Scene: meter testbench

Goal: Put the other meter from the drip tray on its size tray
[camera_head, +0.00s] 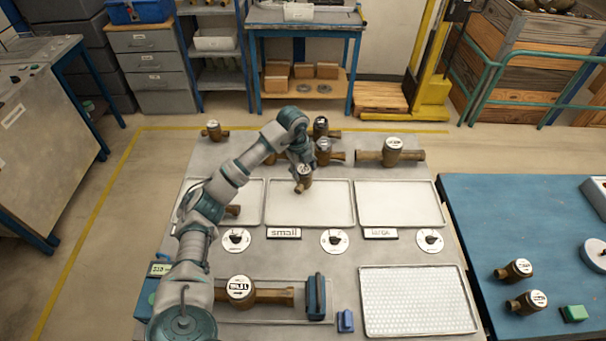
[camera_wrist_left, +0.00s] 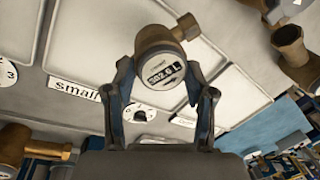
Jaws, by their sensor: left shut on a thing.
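My left gripper (camera_head: 301,166) is shut on a small brass meter (camera_head: 304,180) and holds it over the upper part of the middle tray (camera_head: 325,212). In the left wrist view the gripper (camera_wrist_left: 160,80) has its fingers on either side of the meter (camera_wrist_left: 165,58), whose white dial faces the camera. I cannot tell whether the meter touches the tray. The drip tray (camera_head: 418,300), white and perforated, lies empty at the front right. A "small" label (camera_head: 284,233) and a "large" label (camera_head: 381,233) lie in front of the trays. My right gripper is not in view.
Another meter (camera_head: 233,210) is in the left tray, partly behind my arm. The right tray (camera_head: 400,205) is empty. Several meters stand along the back, including a large one (camera_head: 378,157). A large meter (camera_head: 268,296) sits on the front fixture. A blue table (camera_head: 480,220) stands right.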

